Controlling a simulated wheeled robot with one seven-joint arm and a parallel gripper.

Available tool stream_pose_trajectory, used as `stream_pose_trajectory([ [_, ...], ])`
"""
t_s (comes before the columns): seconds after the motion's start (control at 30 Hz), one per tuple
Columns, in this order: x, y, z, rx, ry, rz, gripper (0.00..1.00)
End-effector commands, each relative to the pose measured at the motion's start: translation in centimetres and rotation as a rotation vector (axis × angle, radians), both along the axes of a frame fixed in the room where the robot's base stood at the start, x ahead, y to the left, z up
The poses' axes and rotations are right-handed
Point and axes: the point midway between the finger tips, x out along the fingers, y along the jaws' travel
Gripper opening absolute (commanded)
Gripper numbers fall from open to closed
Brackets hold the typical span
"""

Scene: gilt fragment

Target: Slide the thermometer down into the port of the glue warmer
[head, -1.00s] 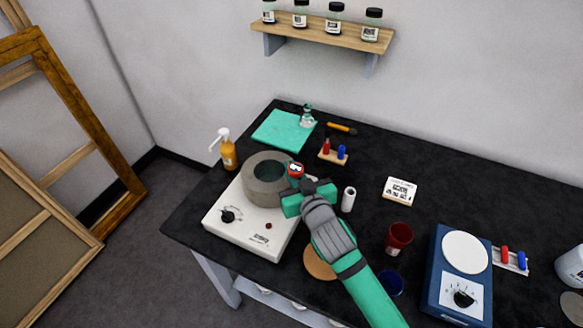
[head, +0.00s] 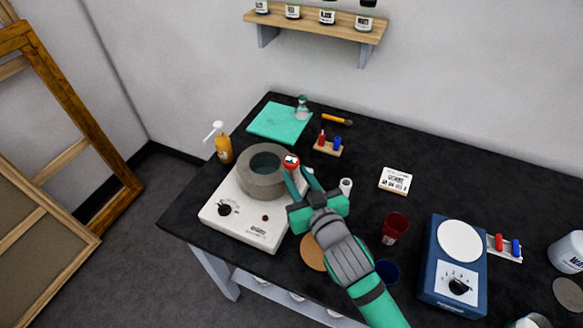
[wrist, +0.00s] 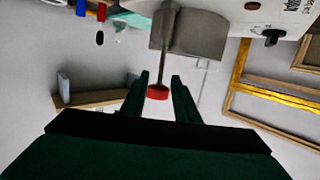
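The thermometer has a round red head with a white face (head: 291,161) and stands at the right edge of the glue warmer's grey ring-shaped pot (head: 278,187). The pot sits on the warmer's white base (head: 240,220). In the inverted wrist view, the red head (wrist: 158,92) lies between the fingertips, and a stem (wrist: 165,45) runs from it past the grey pot (wrist: 205,38). My gripper (head: 299,172) is open, with gaps between fingers and head. I cannot tell how deep the stem sits; the port is not clearly visible.
An amber pump bottle (head: 224,148) stands left of the warmer. A small rack with red and blue pieces (head: 327,150), a white cylinder (head: 346,186) and a dark red cup (head: 394,228) are to the right. Black table is free around the white card (head: 395,181).

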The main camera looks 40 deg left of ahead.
Motion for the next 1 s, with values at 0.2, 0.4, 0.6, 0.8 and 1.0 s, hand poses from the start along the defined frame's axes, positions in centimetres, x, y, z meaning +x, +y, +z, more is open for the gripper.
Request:
stream_pose_trajectory([
  [0.2, -1.2, -2.1, 0.5, -0.001, 0.0, -0.001, 0.28],
  [0.4, -1.7, -2.8, 0.6, 0.0, 0.0, 0.0, 0.28],
  [0.6, -1.8, -2.8, 0.7, 0.0, 0.0, 0.0, 0.28],
  [0.8, -1.8, -2.8, 0.7, 0.0, 0.0, 0.0, 0.28],
  [1.0, -1.7, -2.9, 0.6, 0.0, 0.0, -0.003, 0.28],
])
